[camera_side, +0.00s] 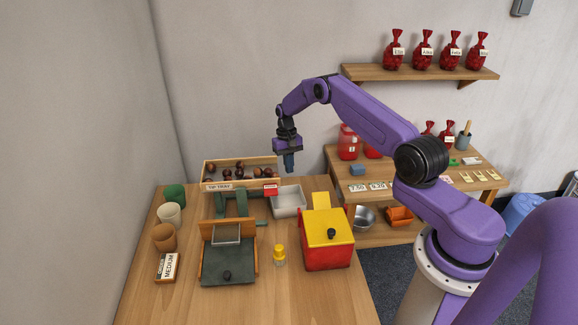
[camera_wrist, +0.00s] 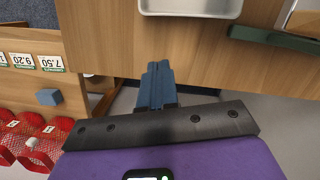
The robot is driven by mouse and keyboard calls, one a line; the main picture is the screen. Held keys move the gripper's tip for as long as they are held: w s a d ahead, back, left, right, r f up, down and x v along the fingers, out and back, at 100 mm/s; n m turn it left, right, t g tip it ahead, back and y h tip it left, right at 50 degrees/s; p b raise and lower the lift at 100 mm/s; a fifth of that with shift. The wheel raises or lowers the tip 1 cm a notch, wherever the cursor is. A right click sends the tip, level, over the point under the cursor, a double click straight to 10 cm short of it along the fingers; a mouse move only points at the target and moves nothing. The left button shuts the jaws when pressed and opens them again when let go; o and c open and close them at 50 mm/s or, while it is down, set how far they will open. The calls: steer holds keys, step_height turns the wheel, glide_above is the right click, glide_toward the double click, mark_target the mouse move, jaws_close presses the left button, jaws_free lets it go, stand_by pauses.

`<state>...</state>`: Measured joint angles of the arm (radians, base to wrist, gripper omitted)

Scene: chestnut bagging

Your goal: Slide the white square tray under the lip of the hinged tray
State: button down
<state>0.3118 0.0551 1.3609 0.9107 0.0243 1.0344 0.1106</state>
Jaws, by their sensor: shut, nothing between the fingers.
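The white square tray (camera_side: 288,201) sits empty on the table, just right of the hinged tray's stand. Part of it also shows at the top of the wrist view (camera_wrist: 190,7). The hinged tray (camera_side: 240,178) is wooden, labelled "TIP TRAY", and holds several brown chestnuts. It is raised on a green stand (camera_side: 232,204) at the back of the table. My gripper (camera_side: 289,168) is shut and empty, in the air above and behind the white tray, right of the hinged tray. Its blue fingers (camera_wrist: 156,80) are together in the wrist view.
A red box with a yellow lid (camera_side: 327,228) stands in front of the white tray, at right. Several cups (camera_side: 168,213) line the left edge. A side shelf (camera_side: 420,180) is behind right.

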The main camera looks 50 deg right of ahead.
steer(key=c, duration=1.4)
jaws_free()
steer(key=shift+o, duration=0.7)
steer(key=shift+r, duration=0.2)
steer(key=shift+s+r, duration=0.1)
steer(key=shift+r, duration=0.25)
steer(key=s+a+r+m+t, duration=0.1)
steer(key=s+a+r+m, duration=0.1)
steer(key=s+r, duration=0.5)
steer(key=shift+s+a+r+t+h, duration=0.35)
steer(key=shift+a+r, duration=0.3)
steer(key=shift+r, duration=1.5)
steer(key=shift+w, duration=0.1)
glide_toward(287, 201)
steer(key=d+f, duration=0.1)
steer(key=f, duration=0.1)
steer(key=s+d+f, duration=0.1)
steer(key=d+f, duration=0.1)
steer(key=s+d+f, duration=0.1)
steer(key=f, duration=0.1)
steer(key=shift+d+f, duration=0.3)
steer(key=shift+f, duration=0.1)
